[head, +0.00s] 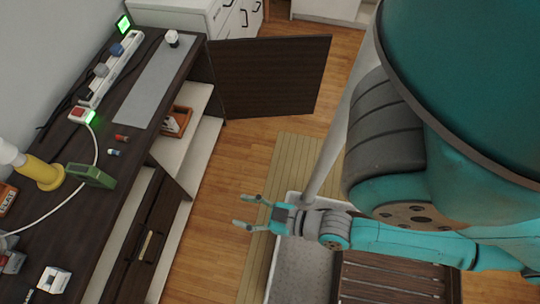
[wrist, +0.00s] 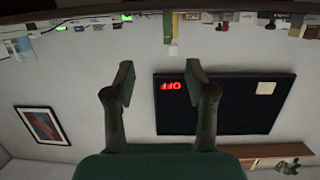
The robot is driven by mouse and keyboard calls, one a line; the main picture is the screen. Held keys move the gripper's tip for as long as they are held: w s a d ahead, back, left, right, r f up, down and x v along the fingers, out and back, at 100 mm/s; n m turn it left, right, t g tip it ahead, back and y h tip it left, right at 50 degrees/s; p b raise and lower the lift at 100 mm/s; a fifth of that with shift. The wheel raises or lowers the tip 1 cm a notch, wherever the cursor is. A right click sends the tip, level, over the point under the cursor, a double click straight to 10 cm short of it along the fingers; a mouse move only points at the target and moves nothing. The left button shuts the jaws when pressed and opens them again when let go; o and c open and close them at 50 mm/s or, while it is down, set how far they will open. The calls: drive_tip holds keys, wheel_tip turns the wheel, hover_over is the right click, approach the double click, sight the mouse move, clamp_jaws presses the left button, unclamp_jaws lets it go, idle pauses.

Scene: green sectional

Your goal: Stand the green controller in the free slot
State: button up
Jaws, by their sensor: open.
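A green block-like thing (head: 90,175), which looks like the green controller, lies on the dark top of the long cabinet (head: 75,240) at the left of the head view. It lies beside a yellow-based white object. My gripper (head: 244,212) is open and empty, out over the floor to the right of the cabinet and well apart from the green thing. In the wrist view my gripper (wrist: 160,85) has its two fingers spread with nothing between them. I cannot make out a free slot in either view.
The cabinet top also holds a power strip (head: 110,68), a grey mat (head: 158,82), a yellow-based white object (head: 42,172) and small items. A cabinet door (head: 268,75) stands open over the wooden floor. The wrist view shows a wall screen (wrist: 225,105) upside down.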

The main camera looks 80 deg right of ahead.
drive_tip(key=s+r, duration=0.6)
drive_tip(key=shift+s+a+r+y, duration=0.15)
drive_tip(key=shift+s+a+y, duration=0.15)
drive_tip(key=shift+a, duration=0.05)
drive_tip(key=shift+o, duration=0.4)
drive_tip(key=shift+s+r, duration=0.25)
drive_tip(key=shift+r, duration=0.1)
